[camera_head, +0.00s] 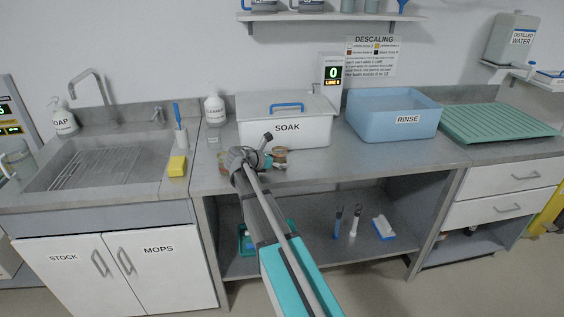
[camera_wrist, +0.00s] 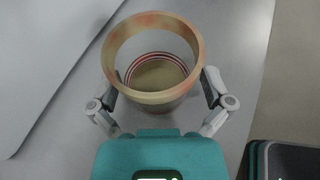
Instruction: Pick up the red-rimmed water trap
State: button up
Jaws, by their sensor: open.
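A round, open-topped cup with a tan, reddish-blotched rim (camera_wrist: 155,98) stands on the counter in the wrist view. Red and white rings show inside it; I take it for the water trap. My gripper (camera_wrist: 160,90) is open, with one finger at each side of the cup's near half. I cannot tell whether the fingers touch it. My arm and gripper hide part of the counter there.
The white SOAK tub (camera_head: 300,128) stands close behind my gripper, with the blue RINSE basin (camera_head: 385,125) to its right. The counter's front edge is near.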

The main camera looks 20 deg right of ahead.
jog(key=shift+c, duration=0.3)
jog(key=c, duration=1)
jog(key=shift+r+p, duration=0.35)
jog(key=shift+c, duration=0.2)
jog(key=shift+r+p, duration=1.35)
jog(key=s+r+p, duration=0.9)
jog(key=s, duration=0.4)
jog(key=shift+s+d+r, duration=0.25)
jog(key=shift+s+d, duration=0.05)
jog(key=shift+s, duration=0.05)
jog(key=shift+s+p, duration=0.15)
jog(key=shift+p, duration=0.2)
